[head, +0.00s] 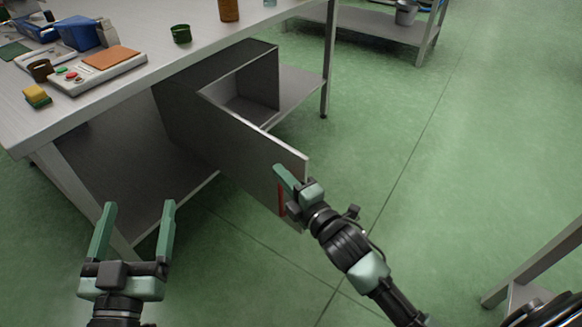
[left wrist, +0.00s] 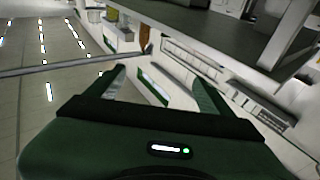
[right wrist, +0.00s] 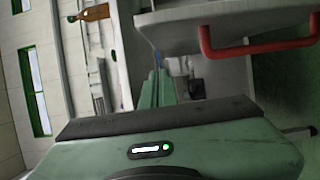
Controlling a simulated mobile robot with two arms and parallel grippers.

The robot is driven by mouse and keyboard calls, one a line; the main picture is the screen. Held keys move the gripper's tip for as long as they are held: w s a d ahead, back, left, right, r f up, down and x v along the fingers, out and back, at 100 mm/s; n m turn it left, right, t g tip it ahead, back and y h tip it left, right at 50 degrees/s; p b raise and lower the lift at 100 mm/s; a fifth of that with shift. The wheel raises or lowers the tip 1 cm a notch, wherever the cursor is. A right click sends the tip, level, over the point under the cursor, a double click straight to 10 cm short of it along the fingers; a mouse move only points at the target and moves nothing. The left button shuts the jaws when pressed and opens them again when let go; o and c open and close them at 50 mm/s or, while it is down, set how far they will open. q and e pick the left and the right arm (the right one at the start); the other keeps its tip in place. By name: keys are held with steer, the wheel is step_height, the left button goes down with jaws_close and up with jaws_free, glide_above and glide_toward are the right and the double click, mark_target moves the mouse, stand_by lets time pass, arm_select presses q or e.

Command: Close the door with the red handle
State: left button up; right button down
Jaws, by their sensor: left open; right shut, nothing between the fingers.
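A grey cabinet (head: 265,66) stands on the lower shelf under the workbench. Its grey door (head: 230,145) is swung wide open towards me. The red handle (head: 281,199) is near the door's free edge, partly beside my right gripper. In the right wrist view the red handle (right wrist: 255,48) shows at the upper right on the door. My right gripper (head: 281,176) is shut and empty, with its fingers at the door's free end; I cannot tell whether they touch it. My left gripper (head: 140,218) is open and empty, in front of the bench's left part.
The workbench (head: 200,45) carries a control box (head: 98,68), a green cup (head: 181,33), a yellow sponge (head: 37,95) and blue bins. A bench leg (head: 327,70) stands right of the cabinet. Another metal frame (head: 530,270) is at the lower right. Green floor (head: 430,150) is clear on the right.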

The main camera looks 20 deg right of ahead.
mark_target(291, 163)
steer(key=w+d+b, duration=0.1)
steer(key=w+d, duration=0.1)
steer(key=shift+w+d, duration=0.3)
steer(key=shift+w, duration=0.05)
arm_select(q)
step_height(291, 163, up, 6)
steer(key=s+t+h, duration=0.1)
steer(key=s+t, duration=0.1)
steer(key=t, duration=0.2)
steer(key=shift+d+r, duration=0.15)
arm_select(e)
steer(key=shift+w+d, duration=0.15)
steer(key=shift+d, duration=0.1)
arm_select(q)
steer(key=shift+s, duration=0.1)
